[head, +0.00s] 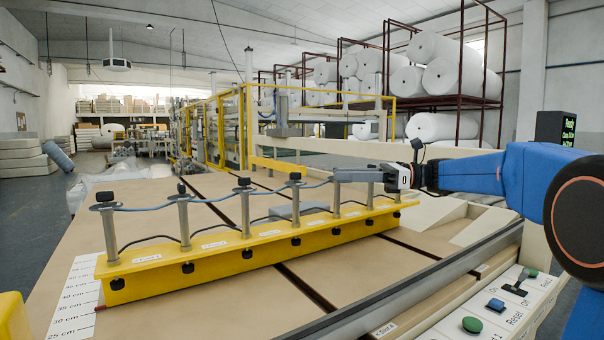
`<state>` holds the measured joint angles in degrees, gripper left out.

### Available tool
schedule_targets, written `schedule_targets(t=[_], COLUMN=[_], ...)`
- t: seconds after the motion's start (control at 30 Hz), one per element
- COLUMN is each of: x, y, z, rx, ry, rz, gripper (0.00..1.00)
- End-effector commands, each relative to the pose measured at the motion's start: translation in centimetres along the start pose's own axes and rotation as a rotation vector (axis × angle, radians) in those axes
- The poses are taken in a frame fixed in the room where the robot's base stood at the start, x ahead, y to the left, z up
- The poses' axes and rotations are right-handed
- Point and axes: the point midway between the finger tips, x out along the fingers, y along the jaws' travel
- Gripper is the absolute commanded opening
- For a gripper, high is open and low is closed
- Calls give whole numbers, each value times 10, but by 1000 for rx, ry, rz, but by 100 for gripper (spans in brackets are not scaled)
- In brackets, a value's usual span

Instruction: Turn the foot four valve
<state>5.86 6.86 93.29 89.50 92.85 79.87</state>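A long yellow beam (220,262) lies across the tan table and carries a row of grey upright cylinders. Each has a black fitting on top, with a black knob on the beam's front face below. Counting from the left, where a label appears to read foot 1, the fourth cylinder (296,205) has a black top (295,176) and a front knob (296,242). Which fitting is its valve I cannot tell. My gripper (336,175) points left from the right side, its tip at the fifth cylinder's top in the picture, right of the fourth. Contact and finger opening are unclear.
A blue hose (148,208) links the cylinder tops, and black hoses loop between them. A metal rail (400,288) and a control panel (490,318) with buttons are at the front right. The tan table (225,312) is clear in front of the beam.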

Motion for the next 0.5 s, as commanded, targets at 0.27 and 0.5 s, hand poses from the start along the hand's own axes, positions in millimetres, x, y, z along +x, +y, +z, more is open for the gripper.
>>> schedule_targets(t=[0.27,0.5], x=[34,76], y=[1,1], z=[0,0], rx=[-1,0], ry=[0,0], rz=[4,3], gripper=[30,30])
